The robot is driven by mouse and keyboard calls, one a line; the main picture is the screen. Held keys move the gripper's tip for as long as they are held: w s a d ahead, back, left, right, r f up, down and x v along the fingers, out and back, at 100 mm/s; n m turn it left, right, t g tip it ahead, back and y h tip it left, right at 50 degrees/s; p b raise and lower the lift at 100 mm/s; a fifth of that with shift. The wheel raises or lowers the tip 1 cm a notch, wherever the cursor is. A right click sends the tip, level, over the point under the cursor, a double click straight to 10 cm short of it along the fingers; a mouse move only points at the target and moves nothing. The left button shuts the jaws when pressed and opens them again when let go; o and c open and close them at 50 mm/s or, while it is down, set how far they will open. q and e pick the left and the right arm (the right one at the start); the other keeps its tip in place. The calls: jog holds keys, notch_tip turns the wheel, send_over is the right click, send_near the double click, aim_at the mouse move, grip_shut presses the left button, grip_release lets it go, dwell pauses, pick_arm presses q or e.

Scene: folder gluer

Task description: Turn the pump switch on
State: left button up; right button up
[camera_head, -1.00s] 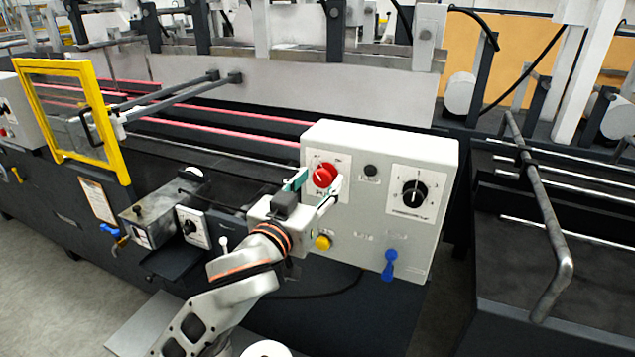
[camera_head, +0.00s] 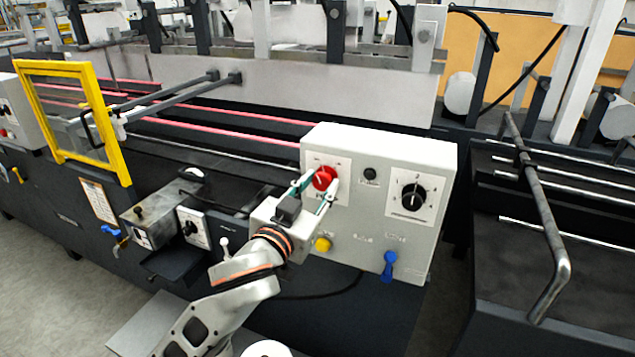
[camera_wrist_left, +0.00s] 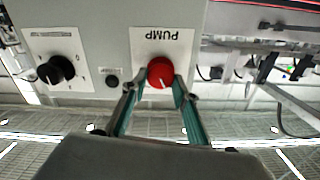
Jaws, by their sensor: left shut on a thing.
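The pump switch is a round red knob (camera_head: 324,178) on a white plate at the upper left of the grey control box (camera_head: 420,160). In the left wrist view the red knob (camera_wrist_left: 160,72) sits below the upside-down label PUMP (camera_wrist_left: 166,36), with a white pointer mark on its face. My left gripper (camera_head: 316,187) is shut on the red knob, with one green-padded finger on each side of it. The fingers also flank the knob in the left wrist view (camera_wrist_left: 159,88). My right gripper is not in view.
The box also carries a black rotary knob (camera_head: 413,196), a small black button (camera_head: 370,174), a yellow button (camera_head: 322,244) and a blue lever (camera_head: 389,266). A yellow-framed guard (camera_head: 108,120) stands left. A bent metal bar (camera_head: 545,215) is on the right.

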pick_arm(q)
jog(key=m, duration=0.6)
jog(key=shift+d, duration=0.1)
jog(key=m, duration=0.5)
jog(key=shift+d+f+m, duration=0.1)
jog(key=shift+m, duration=0.3)
jog(key=o, duration=1.1)
jog(key=shift+c, duration=0.2)
jog(key=v, duration=1.2)
jog(key=shift+f, duration=0.1)
